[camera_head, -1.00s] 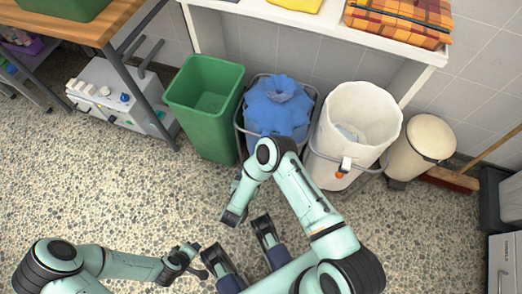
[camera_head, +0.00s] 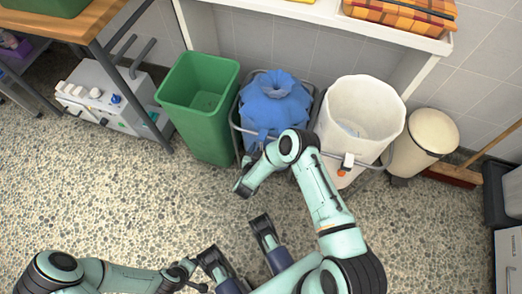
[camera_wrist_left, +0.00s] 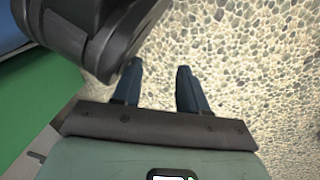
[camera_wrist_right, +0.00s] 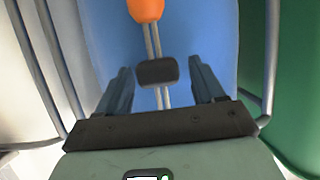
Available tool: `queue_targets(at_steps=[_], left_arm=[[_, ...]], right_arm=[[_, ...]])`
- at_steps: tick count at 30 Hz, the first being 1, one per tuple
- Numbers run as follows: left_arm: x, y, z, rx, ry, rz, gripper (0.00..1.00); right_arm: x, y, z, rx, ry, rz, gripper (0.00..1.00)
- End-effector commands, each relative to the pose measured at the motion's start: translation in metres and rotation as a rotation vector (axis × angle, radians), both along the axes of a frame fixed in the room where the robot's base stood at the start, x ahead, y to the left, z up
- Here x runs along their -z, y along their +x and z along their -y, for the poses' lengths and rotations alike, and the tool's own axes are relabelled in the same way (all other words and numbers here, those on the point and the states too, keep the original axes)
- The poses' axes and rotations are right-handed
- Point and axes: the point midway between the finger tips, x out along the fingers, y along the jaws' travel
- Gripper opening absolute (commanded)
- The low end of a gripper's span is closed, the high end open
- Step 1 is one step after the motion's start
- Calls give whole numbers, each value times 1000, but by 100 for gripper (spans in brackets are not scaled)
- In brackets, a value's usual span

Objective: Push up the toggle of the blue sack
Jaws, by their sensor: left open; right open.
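The blue sack (camera_head: 272,105) stands in a wire frame between the green bin and the white sack, its top gathered. In the right wrist view its blue cloth (camera_wrist_right: 205,35) fills the background. Its black toggle (camera_wrist_right: 157,74) sits on two pale cords with an orange end piece (camera_wrist_right: 146,9). My right gripper (camera_wrist_right: 158,66) is open, with one finger on each side of the toggle and gaps visible. In the head view the toggle is hidden by my right arm. My left gripper (camera_head: 192,277) is open and empty, low over the floor; its fingers show in the left wrist view (camera_wrist_left: 157,78).
The green bin (camera_head: 198,118) is close on the left of the sack. The white sack (camera_head: 362,112), with its own orange-ended cord, is close on the right. A cream pedal bin (camera_head: 424,140) stands beyond it. A white shelf (camera_head: 300,10) is above. The pebbled floor is clear in front.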

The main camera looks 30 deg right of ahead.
Motion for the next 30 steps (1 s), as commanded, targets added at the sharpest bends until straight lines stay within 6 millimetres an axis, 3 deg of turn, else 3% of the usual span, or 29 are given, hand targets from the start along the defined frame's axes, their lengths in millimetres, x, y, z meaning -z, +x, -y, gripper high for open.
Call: queue_targets(at_steps=[6, 8, 12, 13, 20, 30], left_arm=[[0, -1, 0, -1, 0, -1, 43], [0, -1, 0, -1, -1, -1, 43], [0, 0, 0, -1, -1, -1, 43], [0, 0, 0, -1, -1, -1, 43], [-7, 3, 2, 2, -1, 13, 43], [-50, 30, 13, 19, -10, 113, 43]], right_arm=[[0, 0, 0, 0, 0, 0, 68], [0, 0, 0, 0, 0, 0, 52], [0, 0, 0, 0, 0, 0, 6], [0, 0, 0, 0, 0, 0, 0], [-6, 0, 0, -1, 0, 0, 0], [-41, 0, -1, -2, 0, 1, 0]])
